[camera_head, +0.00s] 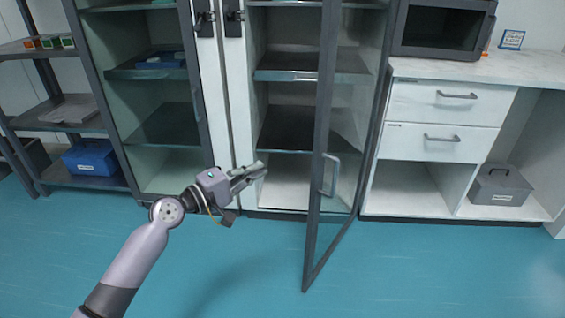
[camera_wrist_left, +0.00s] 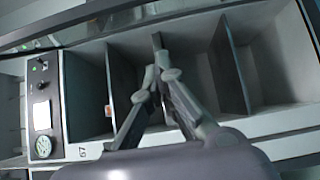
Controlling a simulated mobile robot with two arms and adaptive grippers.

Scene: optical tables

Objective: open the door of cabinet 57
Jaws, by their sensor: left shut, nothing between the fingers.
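The glass cabinet (camera_head: 283,198) stands at the middle of the head view, with grey shelves inside. Its dark-framed glass door (camera_head: 319,120) is hinged on the right and stands swung well out towards me. The door's handle (camera_head: 330,175) is a grey vertical bar. My left gripper (camera_head: 258,171) is shut and empty, in front of the cabinet opening, to the left of the handle and apart from it. In the left wrist view, the closed fingers (camera_wrist_left: 160,78) point at the open shelves. My right gripper is not in view.
Another glass cabinet (camera_head: 160,180) stands to the left, beside a rack holding a blue box (camera_head: 91,157). A white drawer counter (camera_head: 420,125) stands right, with a grey toolbox (camera_head: 499,186) below. The blue floor (camera_head: 240,270) in front is clear apart from the swung door.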

